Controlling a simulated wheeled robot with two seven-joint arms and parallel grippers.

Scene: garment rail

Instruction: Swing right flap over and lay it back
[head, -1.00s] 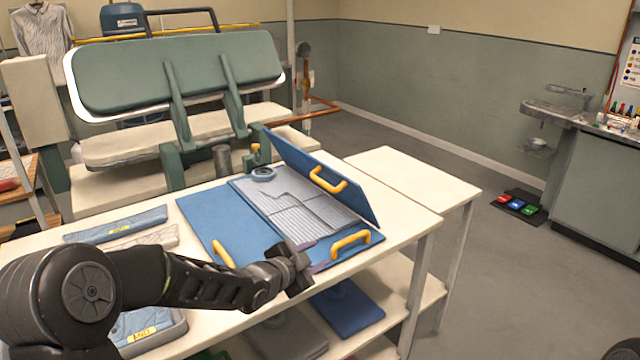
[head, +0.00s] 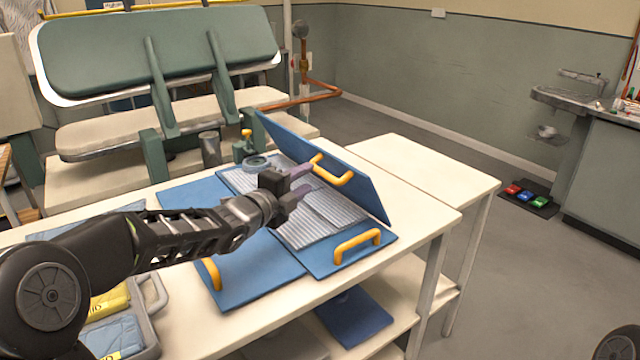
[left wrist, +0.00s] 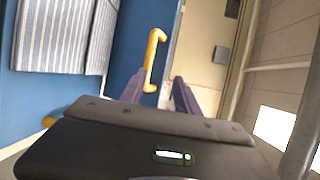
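The blue folding board lies on the white table with a folded grey striped shirt (head: 305,220) on its middle. Its right flap (head: 365,190) stands up, tilted, with a yellow handle (head: 333,172) on its face. The flap also shows in the left wrist view (left wrist: 138,35). My left gripper (head: 300,181) is open and empty above the shirt, just left of that handle. In the left wrist view the handle (left wrist: 153,62) is just beyond and between the purple fingertips, apparently not gripped. My right gripper is not in view.
The left flap (head: 240,275) and the front flap (head: 330,262) lie flat, each with a yellow handle. A bare white side table (head: 420,165) stands right. A pressing machine (head: 150,60) is behind.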

